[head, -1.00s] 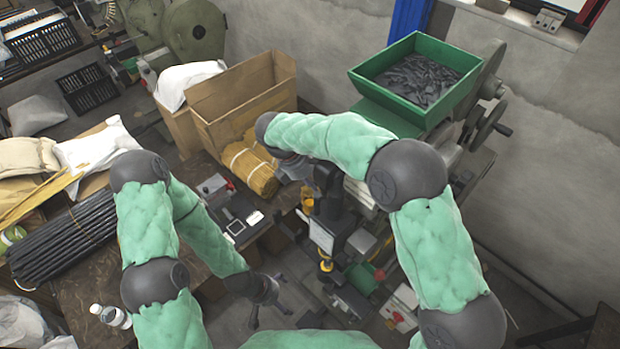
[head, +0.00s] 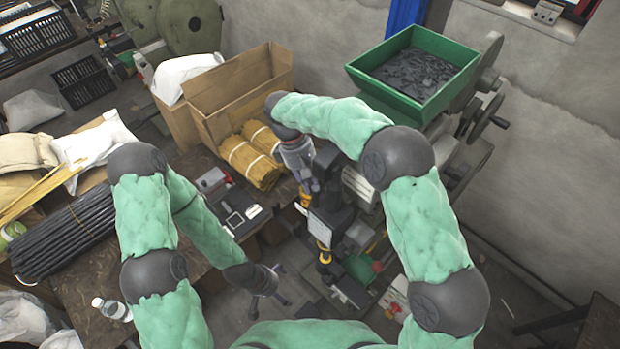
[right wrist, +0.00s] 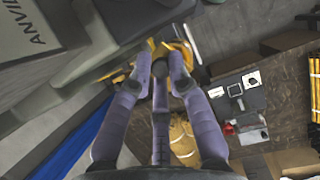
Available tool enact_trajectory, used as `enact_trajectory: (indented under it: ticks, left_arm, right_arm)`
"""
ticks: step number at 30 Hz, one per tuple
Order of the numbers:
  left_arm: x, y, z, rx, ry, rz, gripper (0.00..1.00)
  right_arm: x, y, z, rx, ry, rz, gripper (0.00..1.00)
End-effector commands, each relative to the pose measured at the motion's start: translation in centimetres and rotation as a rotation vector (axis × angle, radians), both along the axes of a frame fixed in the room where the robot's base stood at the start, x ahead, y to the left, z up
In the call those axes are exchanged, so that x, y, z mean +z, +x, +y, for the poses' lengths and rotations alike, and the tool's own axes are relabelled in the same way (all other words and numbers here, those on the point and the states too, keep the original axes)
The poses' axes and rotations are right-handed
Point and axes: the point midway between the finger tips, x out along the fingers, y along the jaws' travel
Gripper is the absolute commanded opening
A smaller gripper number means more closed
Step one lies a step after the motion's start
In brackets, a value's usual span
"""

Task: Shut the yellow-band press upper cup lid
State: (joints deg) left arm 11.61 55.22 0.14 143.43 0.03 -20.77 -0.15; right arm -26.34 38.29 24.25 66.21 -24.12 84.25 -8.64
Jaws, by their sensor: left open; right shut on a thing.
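The yellow-band press (head: 335,212) is a dark machine standing at the middle of the head view, with yellow parts on its left side and front. My right gripper (head: 312,187) points down at the left of its top. In the right wrist view my right gripper (right wrist: 160,75) is shut on a small dark rounded part beside the yellow band (right wrist: 186,50). This part looks like the upper cup lid (right wrist: 160,67), mostly hidden by the fingers; its angle cannot be told. My left gripper (head: 278,287) is open and empty, low and left of the press.
A green hopper (head: 405,100) of dark pieces stands behind, with a handwheel (head: 488,118) beside it. Tied brown bundles (head: 248,163) and an open cardboard box (head: 215,112) lie left of the right gripper. A workbench (head: 95,290) holds dark rods (head: 60,240).

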Motion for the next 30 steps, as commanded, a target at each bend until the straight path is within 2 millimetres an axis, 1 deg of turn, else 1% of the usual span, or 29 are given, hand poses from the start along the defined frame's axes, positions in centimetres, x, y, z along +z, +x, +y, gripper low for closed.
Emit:
enact_trajectory:
  ticks: [6, 15, 21, 30]
  left_arm:
    - [0.02, 0.0, 0.0, 0.0, 0.0, 0.0, 1.0]
    - [-0.02, 0.0, 0.0, 0.0, 0.0, 0.0, 1.0]
    - [-0.04, 0.0, 0.0, 0.0, 0.0, 0.0, 1.0]
    - [-0.04, 0.0, 0.0, 0.0, 0.0, 0.0, 1.0]
  right_arm:
    - [0.24, -0.36, 0.2, -0.187, 0.0, -0.001, 0.0]
    - [0.22, -0.77, 0.6, -0.368, 0.001, -0.001, 0.0]
    - [0.2, -0.89, 0.75, -0.429, 0.0, -0.001, 0.0]
    - [0.18, -0.98, 0.87, -0.452, 0.001, 0.0, 0.0]
